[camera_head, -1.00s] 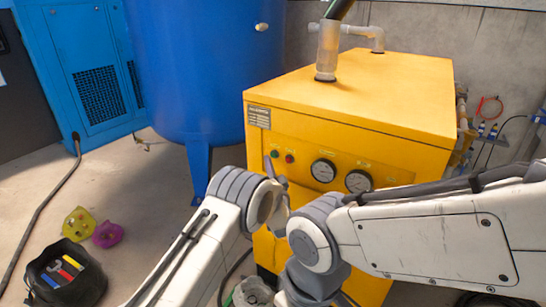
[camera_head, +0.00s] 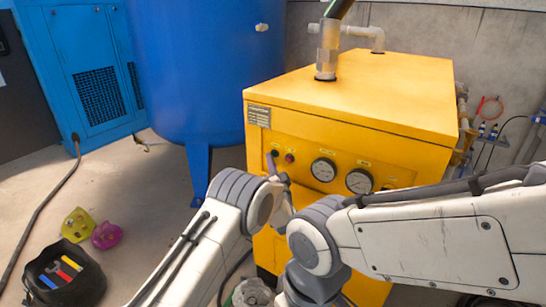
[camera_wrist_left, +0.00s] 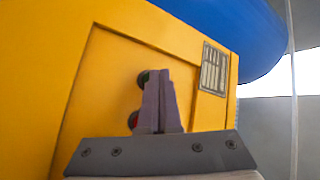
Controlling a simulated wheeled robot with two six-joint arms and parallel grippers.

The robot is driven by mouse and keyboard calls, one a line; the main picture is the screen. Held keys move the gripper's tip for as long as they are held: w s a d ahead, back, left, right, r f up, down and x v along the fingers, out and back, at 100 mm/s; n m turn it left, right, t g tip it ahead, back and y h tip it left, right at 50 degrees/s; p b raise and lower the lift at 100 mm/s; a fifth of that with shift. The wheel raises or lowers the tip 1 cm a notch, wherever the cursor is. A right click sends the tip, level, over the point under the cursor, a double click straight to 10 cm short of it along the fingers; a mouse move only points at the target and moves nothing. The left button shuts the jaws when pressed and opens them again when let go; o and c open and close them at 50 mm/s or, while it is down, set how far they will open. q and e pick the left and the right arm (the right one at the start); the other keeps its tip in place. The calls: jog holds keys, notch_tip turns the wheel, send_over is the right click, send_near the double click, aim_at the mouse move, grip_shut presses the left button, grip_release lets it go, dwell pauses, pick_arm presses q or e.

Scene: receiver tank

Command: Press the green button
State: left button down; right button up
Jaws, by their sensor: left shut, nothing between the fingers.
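The green button (camera_wrist_left: 143,77) is on the yellow machine's front panel, partly covered by my left fingers in the left wrist view. In the head view it is a small dark spot (camera_head: 275,153) beside the fingertips. The red button (camera_head: 290,158) is just right of it there, and shows partly behind the fingers in the wrist view (camera_wrist_left: 134,118). My left gripper (camera_head: 269,157) is shut and empty, its tips at the panel close to the green button (camera_wrist_left: 160,73). I cannot tell whether they touch it. My right gripper is not in view.
The yellow machine (camera_head: 350,95) has two gauges (camera_head: 323,169) right of the buttons. A blue tank (camera_head: 195,70) stands behind left. A black bag (camera_head: 62,278), a yellow piece (camera_head: 77,224) and a magenta piece (camera_head: 106,235) lie on the floor. My right arm crosses the machine's lower front.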

pick_arm(q)
jog(key=shift+w+d, duration=0.2)
jog(key=shift+w, duration=0.05)
dwell(0.6)
jog(key=shift+s+a+p, duration=0.3)
jog(key=shift+s+a, duration=0.2)
jog(key=shift+s, duration=0.25)
jog(key=shift+s+a+p, duration=0.65)
jog(key=shift+s+a, duration=0.1)
jog(key=shift+s, duration=0.25)
jog(key=shift+s+a+p, duration=0.6)
jog(key=shift+s+a, duration=0.15)
jog(key=shift+s, duration=0.25)
